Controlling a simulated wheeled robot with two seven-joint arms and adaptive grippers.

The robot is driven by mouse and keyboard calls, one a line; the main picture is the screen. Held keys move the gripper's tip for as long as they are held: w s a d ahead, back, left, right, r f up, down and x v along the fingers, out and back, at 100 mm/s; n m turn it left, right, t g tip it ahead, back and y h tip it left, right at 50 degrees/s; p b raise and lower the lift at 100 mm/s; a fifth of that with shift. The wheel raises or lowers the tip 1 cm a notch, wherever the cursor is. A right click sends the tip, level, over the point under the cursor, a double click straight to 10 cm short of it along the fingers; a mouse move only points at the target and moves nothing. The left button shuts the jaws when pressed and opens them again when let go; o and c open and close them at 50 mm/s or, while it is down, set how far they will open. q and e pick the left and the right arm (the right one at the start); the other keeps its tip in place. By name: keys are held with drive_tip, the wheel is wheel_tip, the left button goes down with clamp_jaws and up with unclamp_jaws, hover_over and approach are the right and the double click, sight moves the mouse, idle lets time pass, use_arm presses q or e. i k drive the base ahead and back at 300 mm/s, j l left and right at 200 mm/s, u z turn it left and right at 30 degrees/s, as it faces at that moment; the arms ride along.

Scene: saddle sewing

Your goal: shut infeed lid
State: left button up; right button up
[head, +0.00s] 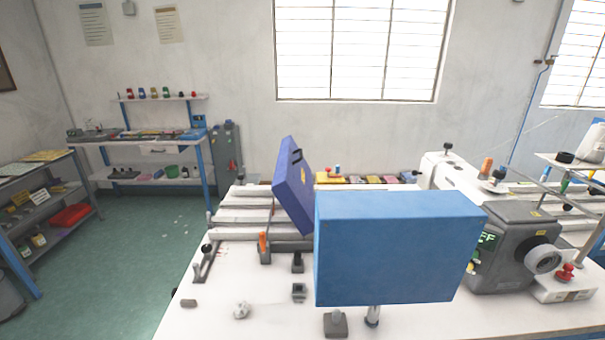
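The infeed lid looks to be the dark violet-blue panel (293,187) in the middle of the head view. It stands raised and tilted over the white table, with a dark handle (297,156) near its top. Its lower right part and whatever lies behind are hidden by a large light-blue box (395,250) in front. I cannot tell where the lid is hinged. Neither of my grippers is in view.
Pale rails (245,217) lie left of the lid. An orange-topped post (263,247) and small dark blocks stand in front of it. A grey sewing machine head (512,240) is at the right. The white table (215,315) is mostly clear at front left.

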sight(292, 185)
drive_tip(key=i+l+u, duration=0.2)
drive_tip(key=l, duration=0.25)
drive_tip(key=l+u, duration=0.2)
drive_tip(key=l, duration=0.25)
drive_tip(key=i+l+u, duration=0.15)
drive_tip(key=l, duration=0.35)
